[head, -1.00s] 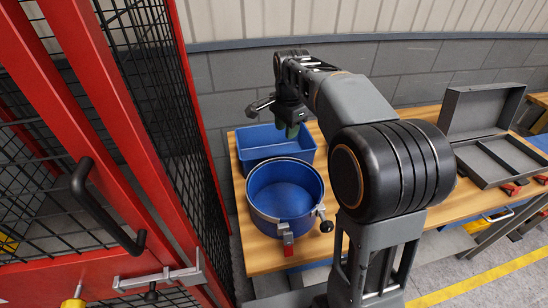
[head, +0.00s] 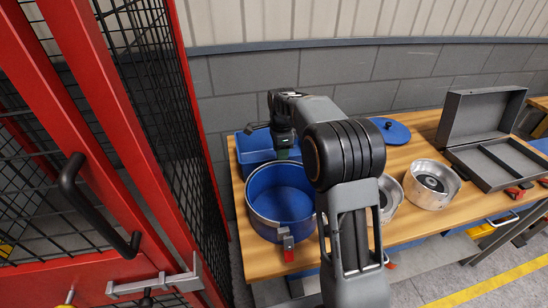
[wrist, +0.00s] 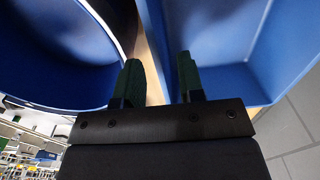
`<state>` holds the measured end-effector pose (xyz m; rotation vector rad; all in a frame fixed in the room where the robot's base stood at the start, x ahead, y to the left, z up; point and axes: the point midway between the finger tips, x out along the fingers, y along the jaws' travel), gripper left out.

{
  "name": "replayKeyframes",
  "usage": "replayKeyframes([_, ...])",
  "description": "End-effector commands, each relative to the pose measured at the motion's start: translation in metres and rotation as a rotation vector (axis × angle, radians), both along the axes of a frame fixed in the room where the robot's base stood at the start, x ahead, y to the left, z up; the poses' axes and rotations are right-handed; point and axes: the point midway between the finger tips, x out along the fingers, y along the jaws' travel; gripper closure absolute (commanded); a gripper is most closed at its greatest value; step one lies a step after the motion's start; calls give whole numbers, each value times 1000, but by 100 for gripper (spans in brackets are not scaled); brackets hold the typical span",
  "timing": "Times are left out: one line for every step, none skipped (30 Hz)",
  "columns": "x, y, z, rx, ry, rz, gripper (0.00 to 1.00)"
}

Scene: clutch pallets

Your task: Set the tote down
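The blue rectangular tote (head: 254,157) stands on the wooden bench top, just behind a round blue pot. Part of it is hidden by the pot and my arm in the head view. In the wrist view the tote (wrist: 228,45) fills the right side, its near wall running between my fingers. My gripper (head: 284,153) is at the tote's front right part in the head view. In the wrist view the gripper's (wrist: 160,75) two dark green fingers are apart, with a gap between each and the wall. I see no grip on it.
The blue pot (head: 282,197) with a metal rim clamp stands close in front of the tote. A blue lid (head: 391,131), silver pans (head: 431,185) and an open grey case (head: 499,160) are to the right. A red mesh cage (head: 150,110) borders the left.

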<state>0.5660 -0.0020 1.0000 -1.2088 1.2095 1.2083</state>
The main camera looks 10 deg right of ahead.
Motion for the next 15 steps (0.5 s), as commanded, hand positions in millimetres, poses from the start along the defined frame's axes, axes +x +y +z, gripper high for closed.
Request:
replayKeyframes([0, 0, -2, 0, 2, 0, 64])
replayKeyframes([0, 0, -5, 0, 2, 0, 64])
replayKeyframes([0, 0, -9, 0, 3, 1, 64])
replayKeyframes([-1, 0, -13, 0, 4, 1, 64])
replayKeyframes([-1, 1, -17, 0, 5, 1, 64])
replayKeyframes([-1, 1, -23, 0, 4, 1, 64])
replayKeyframes([-1, 1, -27, 0, 5, 1, 64])
replayKeyframes([-1, 1, -31, 0, 4, 1, 64])
replayKeyframes([-1, 1, -36, 0, 4, 1, 64])
replayKeyframes([-1, 1, -40, 0, 4, 1, 64])
replayKeyframes([-1, 1, -43, 0, 3, 1, 64])
replayKeyframes([-1, 1, -46, 0, 3, 1, 64])
replayKeyframes([-1, 1, -48, 0, 3, 1, 64])
replayKeyframes([-1, 1, -50, 0, 2, 1, 64])
replayKeyframes([-1, 1, -51, 0, 1, 1, 64])
